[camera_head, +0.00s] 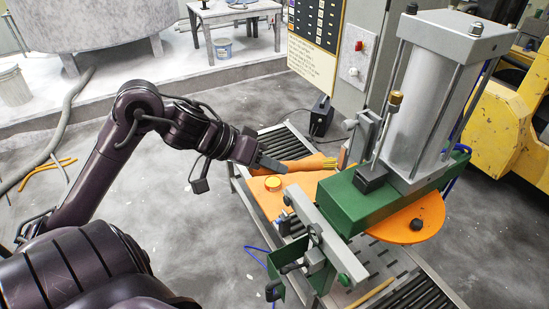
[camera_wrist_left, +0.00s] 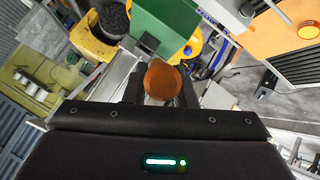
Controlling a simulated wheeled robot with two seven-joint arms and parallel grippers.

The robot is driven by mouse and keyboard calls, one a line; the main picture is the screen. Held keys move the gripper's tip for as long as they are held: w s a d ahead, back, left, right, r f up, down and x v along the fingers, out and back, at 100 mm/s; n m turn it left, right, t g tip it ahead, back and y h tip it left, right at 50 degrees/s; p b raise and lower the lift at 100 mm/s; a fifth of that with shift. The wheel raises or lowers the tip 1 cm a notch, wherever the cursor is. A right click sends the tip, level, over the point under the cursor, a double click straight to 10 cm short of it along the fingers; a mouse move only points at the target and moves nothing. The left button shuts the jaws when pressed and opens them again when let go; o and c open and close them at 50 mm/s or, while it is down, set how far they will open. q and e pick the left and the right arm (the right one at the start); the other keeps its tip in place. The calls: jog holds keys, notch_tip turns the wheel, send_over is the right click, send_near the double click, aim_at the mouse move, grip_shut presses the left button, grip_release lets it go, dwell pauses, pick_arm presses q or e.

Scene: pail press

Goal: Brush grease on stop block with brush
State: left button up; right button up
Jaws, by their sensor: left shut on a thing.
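My left gripper (camera_head: 273,163) is shut on the orange handle of the brush (camera_head: 305,163). The brush lies roughly level above the orange board, its yellow bristles pointing right toward the press. In the left wrist view the handle shows as a round orange-brown end (camera_wrist_left: 163,80) between the fingers; the bristles are hidden there. A small dark block (camera_head: 370,181) sits on the green press base (camera_head: 345,205), right of the bristles and apart from them in the picture. I cannot tell for sure whether it is the stop block. My right gripper is not in view.
A round yellow-orange tin (camera_head: 272,183) stands on the orange board (camera_head: 266,201), below the brush in the picture. The press's clear cylinder (camera_head: 425,95) and rods rise at right. An orange disc (camera_head: 405,228) juts from beneath the green base. Roller tracks (camera_head: 285,139) run behind.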

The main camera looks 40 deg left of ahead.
aim_at(303, 162)
pick_arm(q)
jog(key=shift+w+d+r+b, duration=0.1)
jog(key=shift+w+d+b, duration=0.35)
jog(key=shift+w, duration=0.55)
jog(key=shift+w+d, duration=0.25)
jog(key=shift+w, duration=0.35)
jog(key=shift+w+d, duration=0.25)
jog(key=shift+w, duration=0.4)
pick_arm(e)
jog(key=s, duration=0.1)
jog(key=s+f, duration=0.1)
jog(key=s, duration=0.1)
pick_arm(q)
jog(key=shift+w+d+p, duration=0.25)
jog(key=shift+w+p, duration=0.2)
jog(key=shift+p, duration=0.15)
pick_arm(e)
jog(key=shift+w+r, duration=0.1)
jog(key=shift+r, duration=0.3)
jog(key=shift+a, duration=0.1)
